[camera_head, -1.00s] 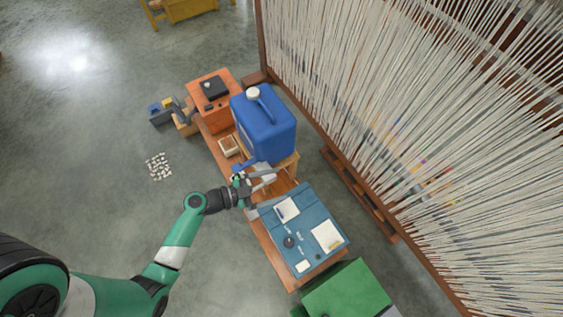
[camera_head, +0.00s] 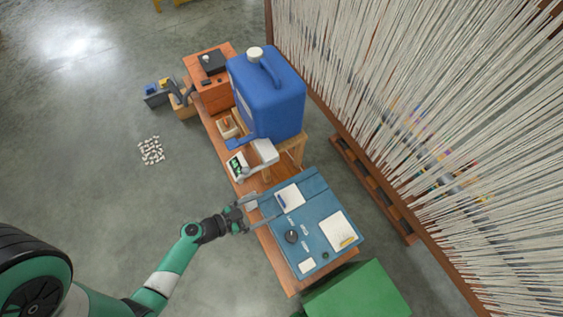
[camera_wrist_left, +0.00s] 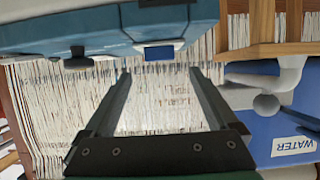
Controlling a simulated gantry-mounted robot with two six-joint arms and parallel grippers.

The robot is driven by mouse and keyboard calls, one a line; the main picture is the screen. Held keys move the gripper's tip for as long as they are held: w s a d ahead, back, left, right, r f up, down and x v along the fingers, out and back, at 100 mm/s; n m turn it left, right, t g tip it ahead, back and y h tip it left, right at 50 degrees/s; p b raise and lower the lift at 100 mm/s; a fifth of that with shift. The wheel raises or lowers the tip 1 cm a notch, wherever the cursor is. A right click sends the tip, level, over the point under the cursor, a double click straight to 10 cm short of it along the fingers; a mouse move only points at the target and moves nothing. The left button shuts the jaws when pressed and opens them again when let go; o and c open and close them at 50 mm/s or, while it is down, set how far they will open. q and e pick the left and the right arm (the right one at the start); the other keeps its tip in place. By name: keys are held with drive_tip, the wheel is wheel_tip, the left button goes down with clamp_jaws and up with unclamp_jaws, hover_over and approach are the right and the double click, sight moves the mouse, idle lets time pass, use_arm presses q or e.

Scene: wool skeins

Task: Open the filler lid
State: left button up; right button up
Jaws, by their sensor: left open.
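A large blue canister (camera_head: 283,105) with a white screw cap (camera_head: 255,54) on top stands on a wooden stand. In the left wrist view its side reads WATER (camera_wrist_left: 293,146), and a white tap-like part (camera_wrist_left: 275,90) shows beside it. A small white device with a dark green face (camera_head: 237,167) sits on the bench below the canister. I cannot tell for certain which part is the filler lid. My left gripper (camera_head: 265,207) is open and empty, beside the near edge of the blue mat (camera_head: 318,185), apart from the canister and device. My right gripper is out of view.
An orange box (camera_head: 211,98) with a black top plate (camera_head: 212,62) stands at the bench's far end. Papers and a dark round item (camera_head: 291,236) lie on the mat. A green box (camera_head: 358,292) stands at the near end. Loom threads (camera_head: 430,90) hang at right; the floor at left is mostly clear.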

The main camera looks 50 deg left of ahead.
sight(282, 200)
use_arm(q)
drive_tip(key=b+x, duration=0.1)
drive_tip(key=x, duration=0.7)
drive_tip(key=shift+w, duration=0.1)
drive_tip(key=shift+c, duration=0.3)
clamp_jaws()
drive_tip(key=shift+r, duration=0.1)
